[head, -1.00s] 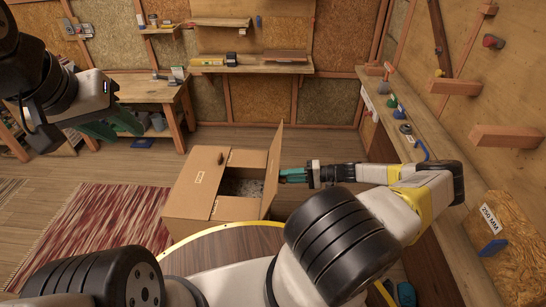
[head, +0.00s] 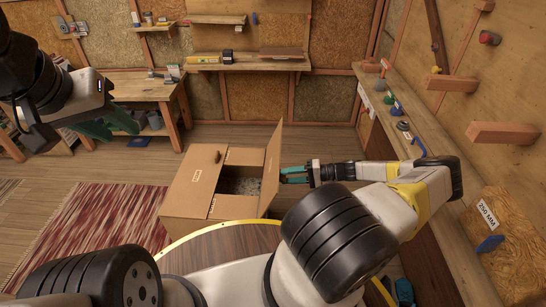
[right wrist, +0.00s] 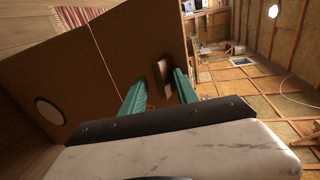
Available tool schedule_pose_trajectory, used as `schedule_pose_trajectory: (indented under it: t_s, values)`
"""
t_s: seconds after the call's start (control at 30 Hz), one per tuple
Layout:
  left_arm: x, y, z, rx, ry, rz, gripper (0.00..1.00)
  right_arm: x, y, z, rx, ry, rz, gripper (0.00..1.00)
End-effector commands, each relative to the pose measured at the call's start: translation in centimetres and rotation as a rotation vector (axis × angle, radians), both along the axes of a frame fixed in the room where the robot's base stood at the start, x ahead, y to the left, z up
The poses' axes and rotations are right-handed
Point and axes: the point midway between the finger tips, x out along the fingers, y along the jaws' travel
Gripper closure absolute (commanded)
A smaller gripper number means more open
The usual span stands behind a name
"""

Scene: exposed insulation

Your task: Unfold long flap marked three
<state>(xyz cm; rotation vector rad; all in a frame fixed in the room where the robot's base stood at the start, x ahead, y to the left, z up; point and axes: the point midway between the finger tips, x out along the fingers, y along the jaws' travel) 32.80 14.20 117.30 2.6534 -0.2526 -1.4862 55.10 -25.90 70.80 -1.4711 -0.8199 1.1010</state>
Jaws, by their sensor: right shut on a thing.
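An open cardboard box (head: 185,204) stands on the floor in the middle of the head view, with grey material inside. Its long right flap (head: 271,165) stands upright. The left flap (head: 196,180) lies about level and bears a small pale label, too small to read. My right gripper (head: 283,175) is at the outer side of the upright flap, shut on it. In the right wrist view its teal fingers (right wrist: 160,88) show against brown cardboard (right wrist: 100,65) with a dark slot. My left gripper (head: 111,126) hangs at the left, its teal fingers apart and empty, far from the box.
A round wooden top (head: 225,243) with a yellow rim is in front of the box. A long workbench (head: 408,150) runs along the right wall, close to my right arm. A red rug (head: 85,228) lies on the floor to the left.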

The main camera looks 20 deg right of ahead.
Motion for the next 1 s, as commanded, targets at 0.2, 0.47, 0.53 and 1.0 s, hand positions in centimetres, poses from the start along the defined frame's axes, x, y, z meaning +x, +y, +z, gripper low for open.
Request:
schedule_pose_trajectory:
  t_s: [0.2, 0.47, 0.53, 1.0]
  values:
    - [0.0, 0.0, 0.0, 0.0, 0.0, 0.0, 0.64, -1.3, -3.6, 0.7, -0.002, 0.0, 0.001, 0.74]
    - [0.0, 0.0, 0.0, 0.0, 0.0, 0.0, 0.64, -2.1, -5.8, 1.4, 0.003, -0.001, 0.002, 0.74]
    - [0.0, 0.0, 0.0, 0.0, 0.0, 0.0, 0.64, -2.1, -5.9, 1.4, 0.004, -0.002, 0.002, 0.74]
    - [0.0, 0.0, 0.0, 0.0, 0.0, 0.0, 0.64, -2.0, -5.6, 2.0, -0.012, 0.003, 0.023, 0.74]
